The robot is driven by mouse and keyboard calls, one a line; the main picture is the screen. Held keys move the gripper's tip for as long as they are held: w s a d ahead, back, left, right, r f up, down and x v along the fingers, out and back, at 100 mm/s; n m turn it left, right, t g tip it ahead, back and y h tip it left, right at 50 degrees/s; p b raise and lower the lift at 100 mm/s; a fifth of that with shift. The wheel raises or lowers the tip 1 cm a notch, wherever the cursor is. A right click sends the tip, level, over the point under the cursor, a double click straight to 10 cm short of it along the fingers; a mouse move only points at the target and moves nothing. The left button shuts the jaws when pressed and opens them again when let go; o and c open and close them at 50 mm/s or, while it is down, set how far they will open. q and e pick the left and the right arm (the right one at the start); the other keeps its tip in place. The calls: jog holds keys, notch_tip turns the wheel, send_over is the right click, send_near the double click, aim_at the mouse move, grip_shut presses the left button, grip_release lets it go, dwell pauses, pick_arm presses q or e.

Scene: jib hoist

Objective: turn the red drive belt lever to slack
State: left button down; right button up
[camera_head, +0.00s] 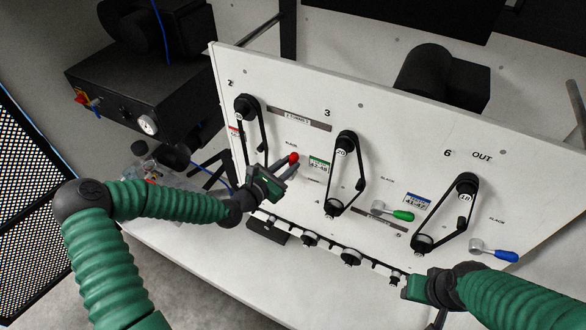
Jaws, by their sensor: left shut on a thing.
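The red drive belt lever (294,158) is on the white panel, right of the leftmost belt. Its red tip shows just beyond my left gripper, pointing up and to the right. My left gripper (284,172) is shut on the red lever; its jaws hide most of the lever's shaft and pivot. The leftmost black drive belt (263,135) runs down from its upper pulley, and its lower end is hidden behind my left gripper. My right gripper (404,290) is at the panel's lower edge, away from the levers; I cannot tell whether it is open.
A green lever (402,215) and a blue lever (506,256) sit farther right beside the middle belt (344,175) and right belt (447,215). A toothed strip with several rollers (350,258) runs along the panel's bottom. A black box (140,105) stands at the left.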

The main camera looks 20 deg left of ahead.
pick_arm(q)
jog(key=shift+w+a+n+b, duration=0.15)
jog(key=shift+a+n+b, duration=0.25)
jog(key=shift+a+n, duration=0.4)
jog(key=shift+d, duration=0.1)
jog(key=c, duration=1.5)
grip_release()
jog(key=shift+o, duration=1.2)
jog(key=shift+a, duration=0.2)
jog(key=b+v, duration=0.3)
jog(key=v, duration=1.3)
jog(key=shift+s+a+f+h, duration=0.3)
jog(key=shift+f+h, duration=0.05)
jog(key=shift+h, duration=0.05)
